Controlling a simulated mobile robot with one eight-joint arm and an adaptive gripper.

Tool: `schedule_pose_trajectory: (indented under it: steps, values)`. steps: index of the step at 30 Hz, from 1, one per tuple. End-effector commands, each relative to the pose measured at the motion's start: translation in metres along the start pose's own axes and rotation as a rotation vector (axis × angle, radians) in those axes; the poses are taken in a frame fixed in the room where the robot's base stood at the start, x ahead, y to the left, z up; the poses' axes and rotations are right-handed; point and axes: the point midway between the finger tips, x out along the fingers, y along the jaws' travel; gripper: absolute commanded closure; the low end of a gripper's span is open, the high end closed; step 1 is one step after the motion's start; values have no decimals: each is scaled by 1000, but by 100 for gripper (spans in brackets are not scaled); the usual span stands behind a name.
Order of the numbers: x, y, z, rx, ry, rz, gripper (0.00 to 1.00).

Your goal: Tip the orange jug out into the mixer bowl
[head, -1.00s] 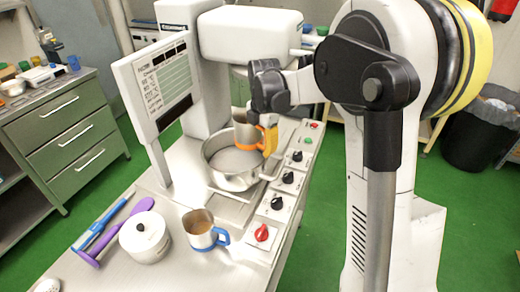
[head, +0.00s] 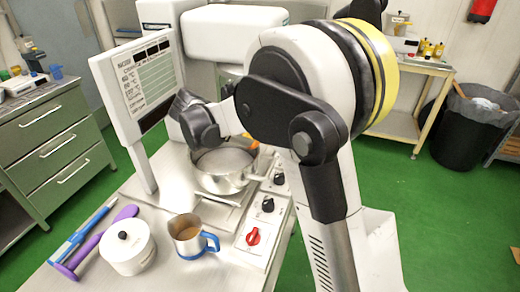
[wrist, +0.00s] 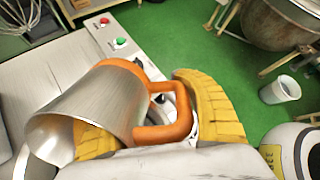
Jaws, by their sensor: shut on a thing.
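The orange jug (wrist: 95,105) is a steel jug with an orange band and orange handle (wrist: 170,125). In the wrist view my gripper (wrist: 150,120) has its yellow fingers on either side of the handle and is shut on it. The jug lies slanted in that view, its mouth toward the lower left; its contents are hidden.
A blue-handled jug (head: 187,236) with brown contents, a white lidded pot (head: 128,252) and purple and blue utensils (head: 95,240) stand or lie in front. The display panel (head: 140,90) rises left of the bowl. Control knobs (head: 253,237) line the right edge.

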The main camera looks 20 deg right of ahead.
Motion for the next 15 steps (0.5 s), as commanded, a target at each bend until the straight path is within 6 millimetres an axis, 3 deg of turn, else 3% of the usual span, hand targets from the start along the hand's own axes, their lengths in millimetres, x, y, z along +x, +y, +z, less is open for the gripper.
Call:
schedule_pose_trajectory:
  steps: [15]
  values:
    - [-36, -7, 24, -26, -415, -169, 100]
